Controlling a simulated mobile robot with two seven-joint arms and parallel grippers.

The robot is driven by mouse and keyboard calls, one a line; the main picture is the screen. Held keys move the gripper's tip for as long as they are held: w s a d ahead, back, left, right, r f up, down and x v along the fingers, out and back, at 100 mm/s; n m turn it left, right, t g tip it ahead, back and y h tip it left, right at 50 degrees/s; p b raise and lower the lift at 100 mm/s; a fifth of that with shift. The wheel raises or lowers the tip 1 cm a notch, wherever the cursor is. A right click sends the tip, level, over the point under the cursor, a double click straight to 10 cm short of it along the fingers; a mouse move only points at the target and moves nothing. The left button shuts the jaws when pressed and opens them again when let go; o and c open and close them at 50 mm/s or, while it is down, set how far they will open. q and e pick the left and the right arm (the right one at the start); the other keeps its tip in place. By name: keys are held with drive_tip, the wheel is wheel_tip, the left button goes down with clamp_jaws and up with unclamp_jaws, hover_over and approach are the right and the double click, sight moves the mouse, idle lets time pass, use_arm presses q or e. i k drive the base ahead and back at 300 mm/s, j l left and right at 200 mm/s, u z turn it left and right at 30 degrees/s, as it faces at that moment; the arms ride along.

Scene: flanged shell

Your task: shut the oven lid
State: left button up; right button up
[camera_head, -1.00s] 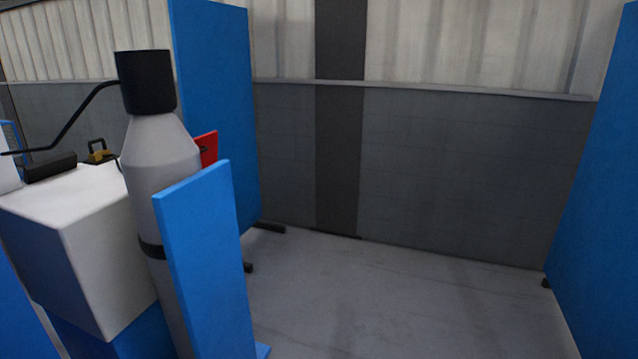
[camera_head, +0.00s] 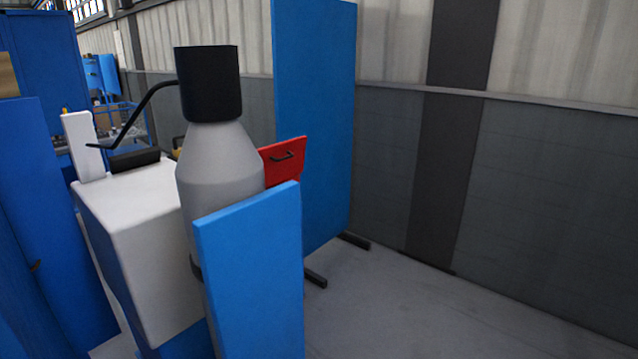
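No oven or oven lid can be made out in the head view. A red panel with a dark handle (camera_head: 284,160) shows partly behind a grey gas cylinder; I cannot tell what it belongs to. Neither of my grippers is in view.
The grey cylinder (camera_head: 215,165) with a black cap stands close, behind a low blue panel (camera_head: 250,275). A white-topped box (camera_head: 150,240) stands to its left. A tall blue partition (camera_head: 315,120) stands behind. The grey floor (camera_head: 400,310) at the right is clear up to the wall.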

sight(281, 166)
drive_tip(key=i+l+u, duration=0.2)
drive_tip(key=l, duration=0.15)
drive_tip(key=i+l+u, duration=0.2)
drive_tip(key=l, duration=0.15)
drive_tip(key=i+l+u, duration=0.2)
drive_tip(key=l, duration=0.15)
drive_tip(key=i+l+u, duration=0.2)
drive_tip(key=l, duration=0.2)
drive_tip(key=l+u, duration=0.1)
drive_tip(key=u, duration=0.35)
drive_tip(key=i+l+u, duration=0.1)
drive_tip(key=u, duration=0.35)
drive_tip(key=i+l+u, duration=0.25)
drive_tip(key=l, duration=0.15)
drive_tip(key=l+u, duration=0.2)
drive_tip(key=l, duration=0.25)
